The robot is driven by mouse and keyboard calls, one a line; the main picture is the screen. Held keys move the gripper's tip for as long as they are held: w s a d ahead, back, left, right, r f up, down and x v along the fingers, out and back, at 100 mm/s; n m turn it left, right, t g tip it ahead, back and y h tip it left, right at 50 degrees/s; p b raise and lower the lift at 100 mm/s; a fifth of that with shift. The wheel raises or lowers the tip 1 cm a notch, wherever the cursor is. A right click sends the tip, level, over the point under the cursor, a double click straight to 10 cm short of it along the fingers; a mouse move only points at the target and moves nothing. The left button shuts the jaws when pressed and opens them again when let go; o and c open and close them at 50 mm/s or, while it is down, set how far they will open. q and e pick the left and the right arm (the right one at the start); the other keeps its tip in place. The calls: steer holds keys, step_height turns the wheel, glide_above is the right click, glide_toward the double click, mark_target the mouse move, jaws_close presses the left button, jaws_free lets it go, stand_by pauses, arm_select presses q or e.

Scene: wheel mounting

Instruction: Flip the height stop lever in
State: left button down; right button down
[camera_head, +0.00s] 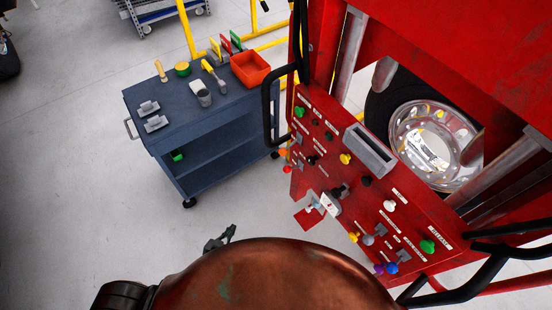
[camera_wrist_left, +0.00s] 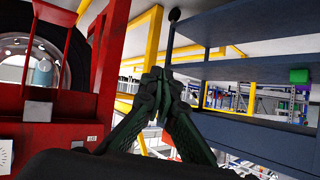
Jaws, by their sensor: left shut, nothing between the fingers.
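The red control panel (camera_head: 365,190) of the machine carries several coloured knobs and small levers. Its labels are too small to read, so I cannot tell which control is the height stop lever. My left gripper (camera_head: 219,239) is left of the panel and apart from it, above the floor. In the left wrist view its dark fingers (camera_wrist_left: 157,78) are together with nothing between them. The red machine frame (camera_wrist_left: 68,110) is at the left of that view; the panel's controls do not show clearly there. My right gripper is not in view.
A blue-grey tool cart (camera_head: 200,120) with a red bin (camera_head: 250,69) stands left of the panel. A black bent handle (camera_head: 269,110) juts from the machine's left side. A wheel (camera_head: 430,140) sits inside the machine. The floor left of the gripper is clear.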

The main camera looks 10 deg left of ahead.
arm_select(q)
steer(key=w+d+r+m+t+h, duration=0.2)
steer(key=d+r+h, duration=0.15)
steer(key=r, duration=0.85)
steer(key=w+d+r+m+t+h, duration=0.1)
steer(key=w+d+r+t+h, duration=0.2)
steer(key=r, duration=0.9)
steer(key=w+d+r+m+t+h, duration=0.15)
steer(key=d+r, duration=0.35)
steer(key=r, duration=0.6)
glide_toward(289, 147)
step_height(289, 147, up, 3)
steer(key=s+a, duration=0.1)
steer(key=shift+h, duration=0.3)
steer(key=w, duration=0.1)
steer(key=w+d+f, duration=0.1)
steer(key=w, duration=0.1)
steer(key=shift+w+d+f, duration=0.2)
steer(key=shift+d+f, duration=0.05)
steer(key=shift+f, duration=0.05)
steer(key=f+b, duration=0.1)
steer(key=b, duration=0.1)
steer(key=w+t+b, duration=0.1)
steer(key=b, duration=0.2)
steer(key=shift+d+f, duration=0.3)
steer(key=shift+f, duration=0.05)
